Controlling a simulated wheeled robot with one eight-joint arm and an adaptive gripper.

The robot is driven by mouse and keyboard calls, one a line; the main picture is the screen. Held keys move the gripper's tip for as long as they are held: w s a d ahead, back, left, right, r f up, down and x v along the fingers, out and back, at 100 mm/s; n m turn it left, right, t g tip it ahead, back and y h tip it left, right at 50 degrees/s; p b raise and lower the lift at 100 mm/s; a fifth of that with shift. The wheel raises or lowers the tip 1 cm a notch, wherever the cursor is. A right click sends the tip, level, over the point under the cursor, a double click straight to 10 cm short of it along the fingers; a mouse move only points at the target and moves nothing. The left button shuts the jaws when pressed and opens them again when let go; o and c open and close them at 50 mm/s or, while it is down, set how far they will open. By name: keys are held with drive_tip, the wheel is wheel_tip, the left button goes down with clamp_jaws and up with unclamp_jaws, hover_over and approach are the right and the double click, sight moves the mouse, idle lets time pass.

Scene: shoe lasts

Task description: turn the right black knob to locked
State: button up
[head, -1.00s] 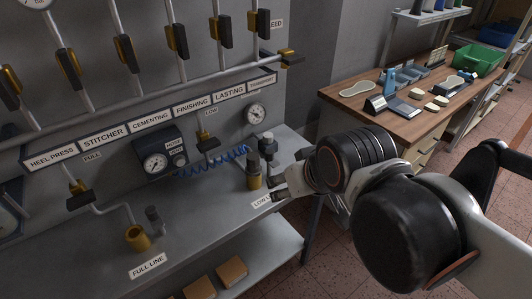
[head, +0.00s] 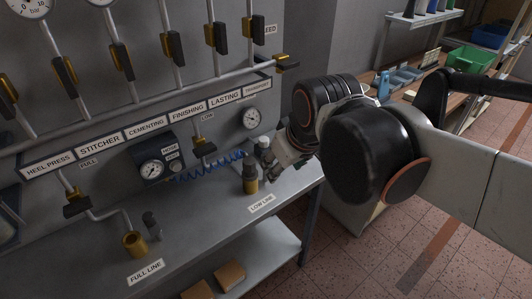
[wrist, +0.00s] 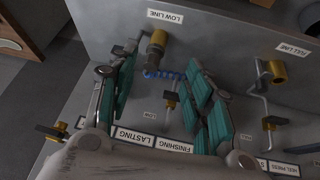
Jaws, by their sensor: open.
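The right black knob (head: 250,168) appears as the dark upright top of a brass fitting (head: 251,186) by the LOW LINE label (head: 262,203), on the grey bench. The brass fitting also shows in the wrist view (wrist: 157,39). Any lock marking on the knob is too small to read. My gripper (head: 276,172) is just right of this fitting in the head view, tilted downward. In the wrist view my gripper (wrist: 160,88) is open, with teal-padded fingers spread apart and nothing between their pads. The fitting lies beyond the fingertips, apparently apart from them.
A second brass fitting (head: 134,244) stands by the FULL LINE label (head: 145,272) at left. A pressure gauge box (head: 155,160) and blue coiled hose (head: 215,167) are behind. A grey-capped post (head: 263,145) is close to my gripper. Pipes with black levers cover the wall panel.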

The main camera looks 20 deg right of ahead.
drive_tip(key=w+d+r+n+g+p, duration=0.25)
drive_tip(key=w+n, duration=0.25)
drive_tip(key=w, duration=0.8)
drive_tip(key=n+g+p, duration=0.1)
drive_tip(key=n+g, duration=0.2)
drive_tip(key=n, duration=0.2)
hover_over(265, 156)
wheel_tip(265, 156, down, 7)
wheel_tip(265, 156, down, 13)
drive_tip(key=b, duration=0.3)
drive_tip(key=shift+d, duration=0.1)
drive_tip(key=c, duration=1.1)
